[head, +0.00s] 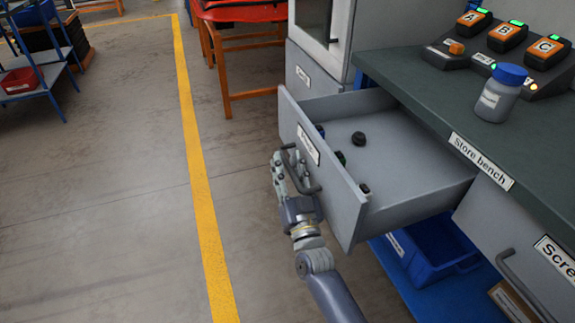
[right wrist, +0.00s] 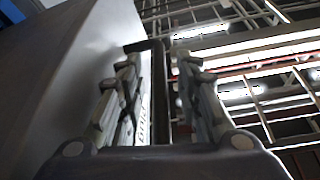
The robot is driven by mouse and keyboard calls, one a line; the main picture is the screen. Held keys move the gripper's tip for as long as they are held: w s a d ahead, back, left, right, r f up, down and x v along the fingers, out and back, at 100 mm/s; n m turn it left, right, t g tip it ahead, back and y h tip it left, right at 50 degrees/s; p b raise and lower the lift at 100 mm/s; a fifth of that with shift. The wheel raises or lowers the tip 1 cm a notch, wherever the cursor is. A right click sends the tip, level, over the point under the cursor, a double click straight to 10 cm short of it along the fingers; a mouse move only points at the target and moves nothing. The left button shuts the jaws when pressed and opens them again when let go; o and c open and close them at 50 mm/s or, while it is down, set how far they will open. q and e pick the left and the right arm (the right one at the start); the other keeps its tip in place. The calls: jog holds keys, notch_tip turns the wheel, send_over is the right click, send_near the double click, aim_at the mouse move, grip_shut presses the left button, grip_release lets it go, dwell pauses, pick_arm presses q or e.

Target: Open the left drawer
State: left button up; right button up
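The left drawer (head: 338,190), grey with a label on its front, is pulled well out from the bench in the head view. Its inside is visible, with a dark round knob-like piece and a few small dark parts in it. My right gripper (head: 286,166) is at the dark bar handle (head: 312,189) on the drawer front. In the right wrist view, the handle (right wrist: 158,95) stands between the two fingers (right wrist: 160,85), with narrow gaps beside it; the fingers look open around it. My left gripper is not in view.
The store bench top (head: 425,90) carries a blue-lidded jar (head: 498,98) and button boxes marked A, B and C. Another drawer (head: 500,225) is at right. A blue bin (head: 432,252) is on the shelf below. Open floor with a yellow line (head: 195,150) lies left.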

jog(key=shift+s+f, duration=0.15)
jog(key=shift+s, duration=0.05)
jog(key=v, duration=1.1)
jog(key=shift+s+d, duration=0.2)
jog(key=shift+s, duration=0.05)
jog(key=shift+f, duration=0.1)
